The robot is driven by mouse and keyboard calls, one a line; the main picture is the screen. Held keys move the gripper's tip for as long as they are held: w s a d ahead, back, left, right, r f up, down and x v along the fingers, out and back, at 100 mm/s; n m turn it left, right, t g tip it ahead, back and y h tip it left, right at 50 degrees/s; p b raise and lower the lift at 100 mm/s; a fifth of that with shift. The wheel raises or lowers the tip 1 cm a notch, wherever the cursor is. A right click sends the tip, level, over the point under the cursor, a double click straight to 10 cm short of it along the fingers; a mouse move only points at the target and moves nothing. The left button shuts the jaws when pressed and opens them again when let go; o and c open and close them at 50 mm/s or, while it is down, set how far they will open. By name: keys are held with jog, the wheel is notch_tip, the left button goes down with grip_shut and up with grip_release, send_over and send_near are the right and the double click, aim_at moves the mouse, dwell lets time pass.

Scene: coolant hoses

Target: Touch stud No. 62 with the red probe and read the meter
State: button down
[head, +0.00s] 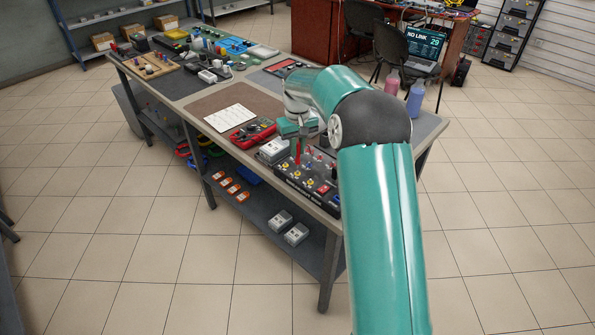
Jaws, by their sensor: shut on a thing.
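My gripper (300,137) is over the workbench, shut on the red probe (298,154), which hangs upright with its tip down above a black panel (293,188). The panel carries several yellow and red-and-white fittings; stud numbers are too small to read, so I cannot tell which is No. 62. I cannot tell whether the probe tip touches a stud. A red meter (254,132) lies left of the panel; its display is not readable from here. My arm hides part of the bench and the panel's right side.
A white sheet (230,118) lies on a brown mat (200,104) left of the meter. A grey-white box (273,150) stands between meter and panel. Pink (392,82) and blue (414,98) bottles stand at the bench's right end. The tiled floor in front is clear.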

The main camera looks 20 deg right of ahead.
jog(key=shift+r, duration=2.85)
